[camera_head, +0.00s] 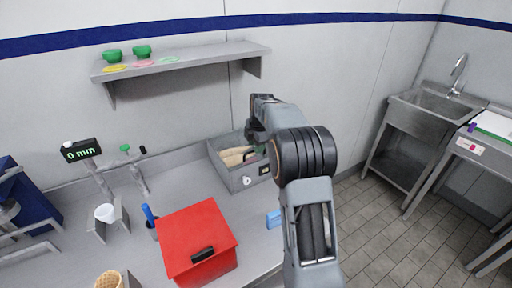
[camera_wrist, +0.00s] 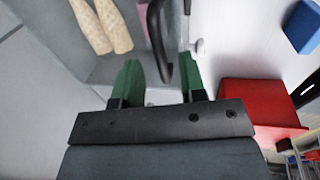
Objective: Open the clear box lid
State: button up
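A grey box (camera_head: 234,184) stands on the counter below the wall shelf, with beige cones (camera_head: 235,155) inside. The cones also show at the upper left of the wrist view (camera_wrist: 104,28). I cannot make out the clear lid's panel or edges in either view. A dark curved handle (camera_wrist: 157,38) reaches down between the green fingers of my gripper (camera_wrist: 159,75) in the wrist view. The fingers are apart, with visible gaps beside the handle.
A red box (camera_head: 200,235) with a black handle stands in front of the grey box. A blue block (camera_head: 273,219) lies at the counter's right edge. A shelf (camera_head: 190,62) with green cups hangs above. A sink (camera_head: 437,98) stands at the right.

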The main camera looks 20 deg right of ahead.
jog(key=shift+w+f, duration=0.15)
jog(key=shift+f, duration=0.65)
jog(key=shift+c, duration=0.4)
grip_shut()
